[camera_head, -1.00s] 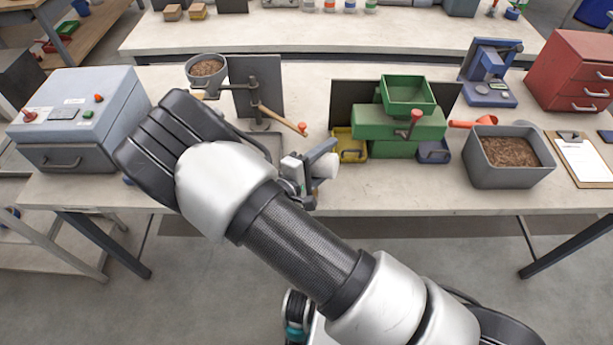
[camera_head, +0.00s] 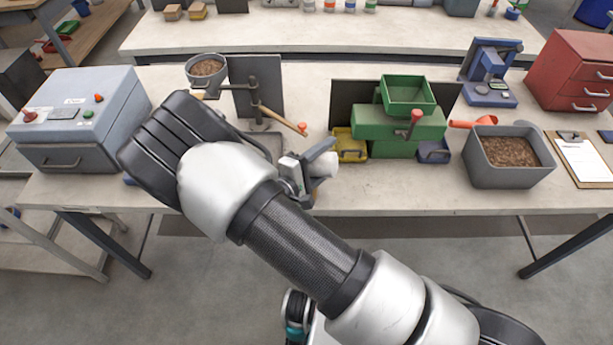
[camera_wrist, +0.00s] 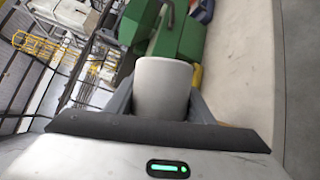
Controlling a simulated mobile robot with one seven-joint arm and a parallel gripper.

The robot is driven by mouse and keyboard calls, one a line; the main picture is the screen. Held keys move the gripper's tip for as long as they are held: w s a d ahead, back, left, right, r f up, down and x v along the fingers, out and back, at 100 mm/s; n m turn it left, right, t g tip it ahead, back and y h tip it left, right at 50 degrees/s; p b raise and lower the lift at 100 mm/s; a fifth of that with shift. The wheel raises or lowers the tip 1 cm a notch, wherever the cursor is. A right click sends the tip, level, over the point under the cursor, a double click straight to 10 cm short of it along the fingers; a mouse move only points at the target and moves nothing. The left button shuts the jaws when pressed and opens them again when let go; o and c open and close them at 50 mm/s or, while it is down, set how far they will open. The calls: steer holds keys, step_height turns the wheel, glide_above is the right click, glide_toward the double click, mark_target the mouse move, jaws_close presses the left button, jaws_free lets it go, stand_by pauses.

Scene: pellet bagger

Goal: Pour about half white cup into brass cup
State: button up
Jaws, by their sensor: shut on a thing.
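The white cup (camera_wrist: 162,88) is held between the two fingers of my gripper (camera_wrist: 162,104) in the wrist view. In the head view, my gripper (camera_head: 316,164) is over the front of the bench, left of the green machine, and the white cup (camera_head: 326,164) shows only in part. The wrist view lies strongly rolled against the bench, so the cup looks tilted; how far I cannot tell. The inside of the cup and any pellets in it are not visible. I cannot make out the brass cup in either view; my arm hides part of the bench.
A green machine (camera_head: 398,122) with yellow (camera_head: 350,146) and blue bins stands right of the gripper. A grey tub of brown pellets (camera_head: 507,178) is further right. A stand with an orange-tipped lever (camera_head: 280,118) is behind the gripper. A grey box (camera_head: 75,110) stands at left.

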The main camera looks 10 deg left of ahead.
steer(key=shift+a+r+n+t+h, duration=0.3)
steer(key=shift+n, duration=0.5)
stand_by(1.8)
